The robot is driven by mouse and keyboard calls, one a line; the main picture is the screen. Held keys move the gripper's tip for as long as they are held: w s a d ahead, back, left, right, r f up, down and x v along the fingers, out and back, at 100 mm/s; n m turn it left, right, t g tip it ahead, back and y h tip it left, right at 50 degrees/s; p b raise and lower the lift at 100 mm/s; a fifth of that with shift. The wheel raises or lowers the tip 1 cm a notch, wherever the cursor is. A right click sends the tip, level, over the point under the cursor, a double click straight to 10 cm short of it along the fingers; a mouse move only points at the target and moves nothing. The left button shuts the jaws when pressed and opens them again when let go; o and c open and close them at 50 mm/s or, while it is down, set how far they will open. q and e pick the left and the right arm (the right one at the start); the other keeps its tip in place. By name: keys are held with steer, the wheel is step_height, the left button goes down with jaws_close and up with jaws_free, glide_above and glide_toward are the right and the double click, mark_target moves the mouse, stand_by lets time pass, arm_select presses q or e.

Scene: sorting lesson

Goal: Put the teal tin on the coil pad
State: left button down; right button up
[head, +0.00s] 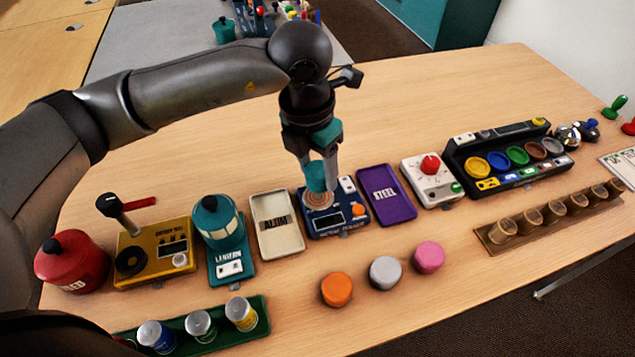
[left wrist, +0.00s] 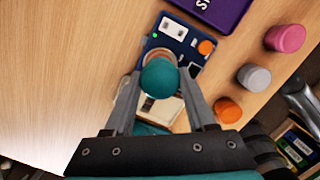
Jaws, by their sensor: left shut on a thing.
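The teal tin (head: 316,176) is held between the fingers of my left gripper (head: 318,168), which points down. It also shows from above in the left wrist view (left wrist: 159,78). The coil pad, a ringed disc (head: 319,199), lies on the dark blue device (head: 350,218) right under the tin. In the left wrist view the tin covers much of the pad. I cannot tell whether the tin touches the pad or hangs just above it. My right gripper is not in view.
A cream tray (head: 265,242) lies left of the blue device and a purple tray (head: 375,183) right of it. A teal lantern device (head: 220,226) stands further left. Orange (head: 336,288), grey (head: 385,272) and pink (head: 429,257) round pieces lie in front. The table behind is clear.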

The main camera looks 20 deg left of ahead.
mark_target(318, 183)
arm_select(q)
step_height(318, 183, down, 3)
steer(key=shift+r+b, duration=0.1)
steer(key=shift+b, duration=0.35)
steer(key=shift+f, duration=0.3)
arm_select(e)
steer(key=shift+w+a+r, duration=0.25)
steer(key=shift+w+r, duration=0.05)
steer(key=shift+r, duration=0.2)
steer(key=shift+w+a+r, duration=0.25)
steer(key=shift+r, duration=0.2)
arm_select(q)
steer(key=shift+f, duration=0.2)
steer(key=shift+c, duration=1.1)
jaws_free()
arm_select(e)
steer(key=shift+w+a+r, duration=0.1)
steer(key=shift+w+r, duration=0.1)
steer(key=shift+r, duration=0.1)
arm_select(q)
steer(key=shift+r, duration=0.2)
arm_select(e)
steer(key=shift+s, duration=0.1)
